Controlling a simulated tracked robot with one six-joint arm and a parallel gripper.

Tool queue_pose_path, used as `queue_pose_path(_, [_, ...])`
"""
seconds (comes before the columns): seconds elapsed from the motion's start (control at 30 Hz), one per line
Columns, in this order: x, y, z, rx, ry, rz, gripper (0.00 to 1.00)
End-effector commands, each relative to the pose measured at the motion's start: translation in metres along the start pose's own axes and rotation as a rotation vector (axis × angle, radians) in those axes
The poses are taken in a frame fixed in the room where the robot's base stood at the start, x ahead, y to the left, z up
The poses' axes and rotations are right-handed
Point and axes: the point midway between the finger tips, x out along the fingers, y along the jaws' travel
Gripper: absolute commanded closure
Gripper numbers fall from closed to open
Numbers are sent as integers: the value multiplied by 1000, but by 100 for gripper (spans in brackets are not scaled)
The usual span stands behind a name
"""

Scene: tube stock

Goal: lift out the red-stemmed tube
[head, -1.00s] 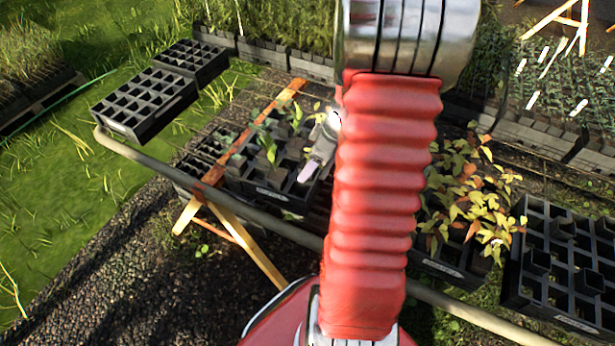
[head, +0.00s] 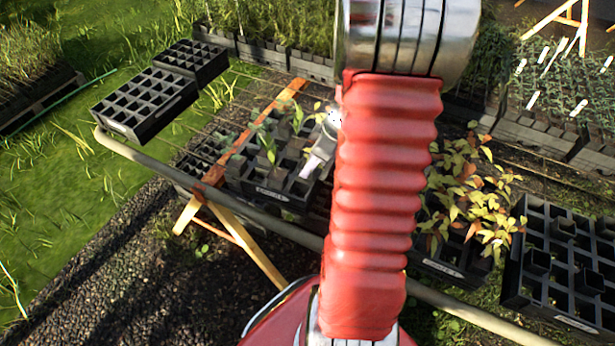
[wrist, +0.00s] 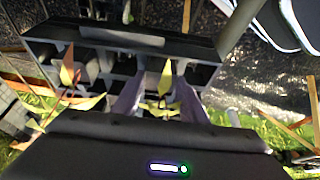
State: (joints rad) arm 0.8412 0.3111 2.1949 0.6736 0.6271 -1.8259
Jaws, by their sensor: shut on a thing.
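My gripper (head: 313,166) is over the middle crate (head: 268,194) in the head view, partly hidden behind my red arm. In the wrist view its two purplish fingers (wrist: 157,98) stand either side of a seedling with yellow-green and orange leaves (wrist: 160,106), and they are shut on its tube. The tube's body is mostly hidden, and I cannot make out its stem colour. Another seedling with an orange-yellow leaf (wrist: 68,70) stands to the left in the wrist view. In the head view, green seedlings (head: 268,148) stand in the crate left of my gripper.
A grey rail (head: 250,218) runs along the front of the bench. An empty black crate (head: 145,104) lies at the left, and a black crate (head: 565,265) at the right. A bushy yellow-orange plant (head: 470,195) stands right of my arm. Wooden trestle legs (head: 245,240) stand below the rail.

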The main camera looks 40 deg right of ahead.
Motion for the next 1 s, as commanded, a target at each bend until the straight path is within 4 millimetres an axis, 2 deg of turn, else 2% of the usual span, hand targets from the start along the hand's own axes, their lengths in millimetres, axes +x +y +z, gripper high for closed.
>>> queue_pose_path(0.03, [0, 0, 0, 0, 0, 0, 82])
queue_pose_path(0.3, [0, 0, 0, 0, 0, 0, 100])
queue_pose_path(0.73, [-7, 0, -4, -2, 1, 1, 100])
queue_pose_path(0.87, [-20, 1, -9, -2, 2, 3, 100])
queue_pose_path(1.0, [-42, 2, -18, -4, 2, 5, 100])
